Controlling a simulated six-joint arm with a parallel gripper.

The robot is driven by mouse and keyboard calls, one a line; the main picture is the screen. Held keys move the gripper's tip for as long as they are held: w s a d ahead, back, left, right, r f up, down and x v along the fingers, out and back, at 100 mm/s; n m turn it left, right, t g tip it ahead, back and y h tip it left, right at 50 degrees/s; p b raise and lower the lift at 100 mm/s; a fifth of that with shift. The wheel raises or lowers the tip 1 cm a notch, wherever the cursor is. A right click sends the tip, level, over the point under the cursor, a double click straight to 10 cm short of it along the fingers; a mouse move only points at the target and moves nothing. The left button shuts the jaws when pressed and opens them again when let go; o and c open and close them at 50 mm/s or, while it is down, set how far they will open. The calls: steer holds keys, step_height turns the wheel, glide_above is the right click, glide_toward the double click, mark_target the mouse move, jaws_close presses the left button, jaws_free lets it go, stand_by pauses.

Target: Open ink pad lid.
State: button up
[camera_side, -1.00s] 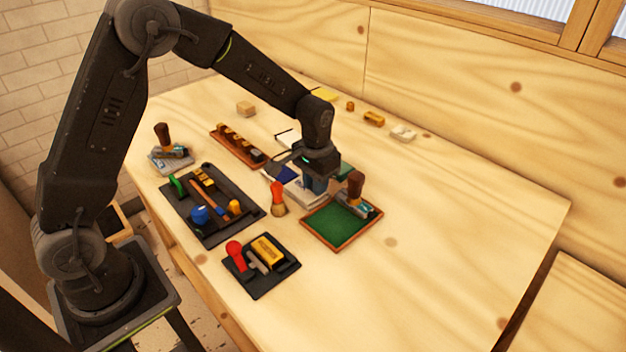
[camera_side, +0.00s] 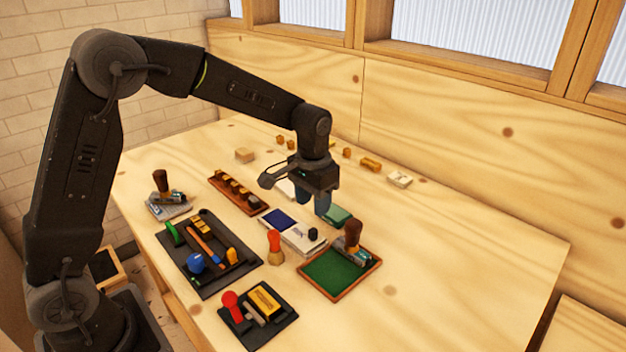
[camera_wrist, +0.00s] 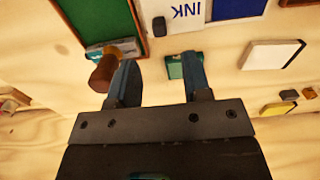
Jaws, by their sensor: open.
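A flat white piece marked INK (camera_wrist: 184,14) shows at the top of the wrist view with a dark blue panel (camera_wrist: 238,7) beside it. In the side view the blue panel (camera_side: 281,219) and white part (camera_side: 299,235) lie mid-table, with a small black knob (camera_side: 313,234) on the white end. A small green box (camera_side: 337,215) sits just behind them; it also shows in the wrist view (camera_wrist: 176,68). My gripper (camera_side: 322,208) is open and empty, fingers down, just left of the green box. In the wrist view one finger overlaps the box; I cannot tell if they touch.
A green-lined tray (camera_side: 335,274) with a brown-handled stamp (camera_side: 352,236) stands close in front. A red-handled tool (camera_side: 274,246), a dark tool tray (camera_side: 215,268) and a brown stamp rack (camera_side: 237,192) stand to the left. The table's right side is clear.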

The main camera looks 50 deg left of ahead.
step_height(320, 180, up, 6)
steer(key=shift+f, duration=0.15)
stand_by(0.3)
steer(key=s+r+t, duration=0.3)
steer(key=s+r, duration=0.4)
steer(key=s, duration=0.6)
steer(key=s+f+t, duration=0.1)
steer(key=s+t, duration=0.1)
steer(key=s, duration=0.9)
steer(key=shift+f+t, duration=0.2)
steer(key=shift+t, duration=0.1)
